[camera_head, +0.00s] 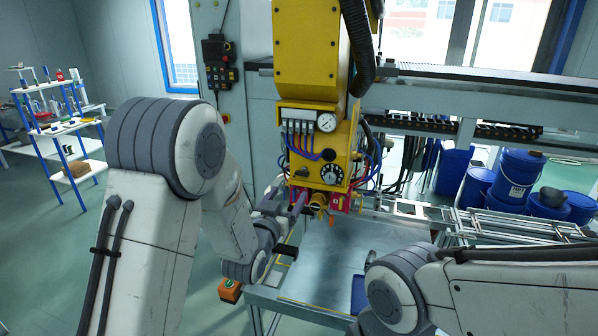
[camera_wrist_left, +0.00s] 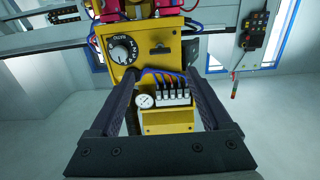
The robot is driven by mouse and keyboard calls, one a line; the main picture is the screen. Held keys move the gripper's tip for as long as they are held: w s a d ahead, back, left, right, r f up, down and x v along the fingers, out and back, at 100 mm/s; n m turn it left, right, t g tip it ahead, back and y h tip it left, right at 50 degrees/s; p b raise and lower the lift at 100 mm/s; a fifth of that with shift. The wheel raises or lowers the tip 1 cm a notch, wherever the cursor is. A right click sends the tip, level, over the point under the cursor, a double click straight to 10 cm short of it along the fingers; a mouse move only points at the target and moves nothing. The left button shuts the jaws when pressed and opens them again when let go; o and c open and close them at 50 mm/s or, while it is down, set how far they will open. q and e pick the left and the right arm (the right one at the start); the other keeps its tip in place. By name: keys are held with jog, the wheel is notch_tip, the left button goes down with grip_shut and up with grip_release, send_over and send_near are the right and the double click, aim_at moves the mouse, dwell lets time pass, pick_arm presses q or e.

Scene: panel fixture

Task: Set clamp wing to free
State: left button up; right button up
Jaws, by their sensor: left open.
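The yellow panel (camera_head: 318,150) hangs on the machine in the head view, with a round dial (camera_head: 333,174) at its lower right. A small dark knob (camera_head: 300,172) sits left of the dial; it may be the clamp wing, but I cannot tell which way it points. The left wrist view shows the panel upside down, with the dial (camera_wrist_left: 122,49) large and a dark wing-like part (camera_wrist_left: 160,47) beside it. My left gripper (camera_head: 296,222) is open and empty, below and in front of the panel. Its fingers frame the panel in the wrist view. My right gripper is out of view.
A pressure gauge (camera_head: 326,122) and blue hoses are on the panel. Red fittings (camera_head: 338,203) hang under it, above a metal table (camera_head: 340,270). My right arm crosses the lower right. Blue drums (camera_head: 515,178) stand behind at the right.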

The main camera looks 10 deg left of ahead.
aim_at(299, 175)
pick_arm(q)
jog(key=w+p, duration=0.1)
jog(key=w, duration=0.2)
jog(key=w+d+p, duration=0.1)
jog(key=w, duration=0.2)
jog(key=w+p, duration=0.2)
jog(key=shift+w+d+r, duration=0.15)
jog(key=shift+w+d, duration=0.1)
jog(key=shift+w, duration=0.15)
jog(key=shift+w+d, duration=0.15)
jog(key=shift+w, duration=0.6)
jog(key=shift+c, duration=0.3)
grip_shut()
jog(key=shift+f+n+b, duration=0.25)
jog(key=shift+n+b, duration=0.05)
jog(key=shift+b, duration=0.15)
jog(key=shift+a+f+n+b, duration=0.1)
jog(key=shift+a+n+b, duration=0.05)
jog(key=shift+n+b, duration=4.1)
jog(key=shift+a+f+n+b, duration=0.1)
jog(key=shift+n+b, duration=3.9)
jog(key=shift+n, duration=0.35)
jog(key=shift+r, duration=0.1)
